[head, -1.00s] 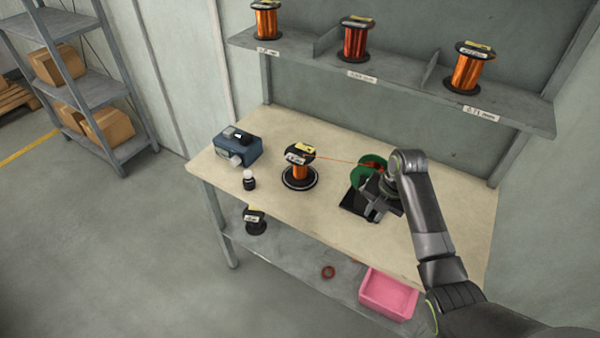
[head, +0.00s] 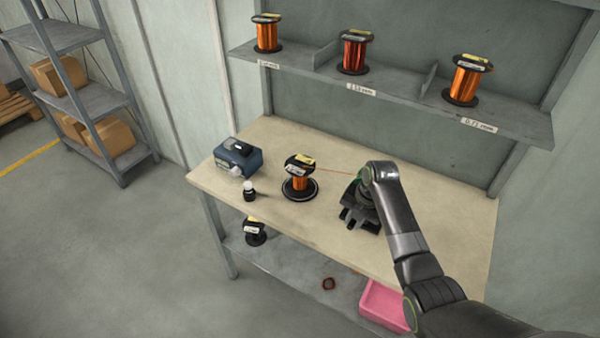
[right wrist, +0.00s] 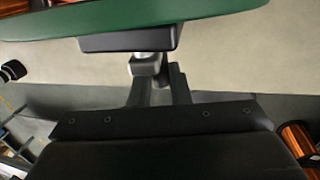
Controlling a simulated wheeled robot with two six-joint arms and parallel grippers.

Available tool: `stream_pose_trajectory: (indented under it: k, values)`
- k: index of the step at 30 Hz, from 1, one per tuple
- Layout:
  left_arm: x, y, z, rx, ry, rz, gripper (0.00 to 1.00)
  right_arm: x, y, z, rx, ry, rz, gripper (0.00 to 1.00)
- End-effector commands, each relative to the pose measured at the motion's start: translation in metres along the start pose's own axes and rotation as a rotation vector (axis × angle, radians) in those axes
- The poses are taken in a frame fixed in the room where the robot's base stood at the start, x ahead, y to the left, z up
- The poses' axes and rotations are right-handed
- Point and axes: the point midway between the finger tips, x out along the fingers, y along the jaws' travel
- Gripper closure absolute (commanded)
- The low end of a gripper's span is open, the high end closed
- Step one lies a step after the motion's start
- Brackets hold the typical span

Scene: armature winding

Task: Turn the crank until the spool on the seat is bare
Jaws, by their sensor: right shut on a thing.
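The spool on the seat (head: 299,183) stands upright on the bench and still shows orange copper wire. The black round seat with a pale ring (head: 300,195) is under it. A thin orange wire (head: 335,170) runs from the spool to the winder at the right. My arm hides most of the winder; a bit of its green disc shows, and the disc (right wrist: 150,24) spans the top of the right wrist view. My left gripper is not in view.
A blue device (head: 237,160) and a small dark bottle (head: 249,190) stand at the bench's left. Several full spools stand on the upper shelf (head: 405,88). Another spool (head: 255,234), a small ring (head: 328,284) and a pink bin (head: 380,306) are below the bench.

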Motion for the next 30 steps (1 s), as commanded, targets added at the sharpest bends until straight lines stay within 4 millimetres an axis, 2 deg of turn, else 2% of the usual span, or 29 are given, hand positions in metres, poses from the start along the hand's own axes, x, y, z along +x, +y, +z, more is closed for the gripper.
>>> stream_pose_trajectory:
  k: [1,6,11,17,23,28,30]
  values:
    - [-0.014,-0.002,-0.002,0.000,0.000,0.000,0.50,-0.008,0.004,0.000,0.001,0.002,-0.001,1.00]
    - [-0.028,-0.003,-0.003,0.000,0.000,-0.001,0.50,-0.004,0.009,-0.001,-0.001,0.001,0.000,1.00]
    - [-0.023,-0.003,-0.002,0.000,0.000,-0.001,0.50,-0.001,0.016,-0.001,-0.003,-0.003,0.003,1.00]
    - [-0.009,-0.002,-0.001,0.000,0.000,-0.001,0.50,-0.009,0.041,0.000,-0.005,-0.005,0.004,1.00]
    - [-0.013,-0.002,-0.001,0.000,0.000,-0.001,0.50,-0.040,0.063,0.000,-0.004,-0.006,0.005,1.00]
    - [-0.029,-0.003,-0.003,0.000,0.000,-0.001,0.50,-0.071,0.067,-0.001,-0.003,-0.006,0.004,1.00]
    - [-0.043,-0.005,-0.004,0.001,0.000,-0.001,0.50,-0.082,0.066,-0.001,-0.002,-0.004,0.002,1.00]
